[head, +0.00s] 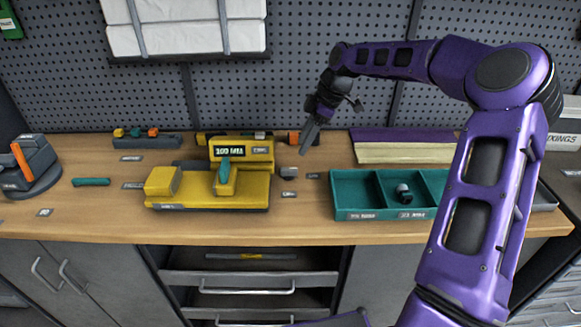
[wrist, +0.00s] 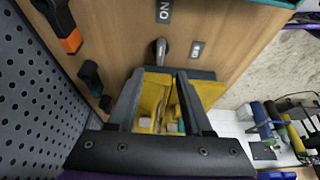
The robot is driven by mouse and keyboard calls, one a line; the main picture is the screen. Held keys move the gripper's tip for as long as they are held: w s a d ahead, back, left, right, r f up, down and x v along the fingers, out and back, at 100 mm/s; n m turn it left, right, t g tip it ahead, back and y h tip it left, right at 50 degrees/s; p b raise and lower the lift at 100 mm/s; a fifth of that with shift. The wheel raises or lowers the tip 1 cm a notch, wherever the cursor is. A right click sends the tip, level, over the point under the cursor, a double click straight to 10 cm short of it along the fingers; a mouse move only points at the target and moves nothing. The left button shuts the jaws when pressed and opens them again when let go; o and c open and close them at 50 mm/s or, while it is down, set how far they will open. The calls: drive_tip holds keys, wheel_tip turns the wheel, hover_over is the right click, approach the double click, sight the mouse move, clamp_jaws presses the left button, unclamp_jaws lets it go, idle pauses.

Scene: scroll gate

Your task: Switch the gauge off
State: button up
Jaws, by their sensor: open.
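A yellow machine (head: 208,190) with a lettered dark display (head: 233,150) and a teal handle (head: 225,170) stands mid-bench; it seems to be the gauge. Just right of it is a small grey switch lever (head: 289,172) on the bench, which also shows in the wrist view (wrist: 160,48). My gripper (head: 305,150) is open and empty above the bench's rear, to the lever's upper right. In the wrist view its fingers (wrist: 159,73) point toward the lever and appear apart from it.
A teal divided tray (head: 350,213) with a small dark object (head: 403,192) stands to the right. A grey device (head: 28,167) stands far left. Small blocks on a rack (head: 147,142) and the pegboard (head: 310,60) are behind.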

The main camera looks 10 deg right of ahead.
sight(290, 168)
drive_tip(key=x, duration=0.9)
drive_tip(key=shift+a+f, duration=0.1)
drive_tip(key=shift+f, duration=0.1)
clamp_jaws()
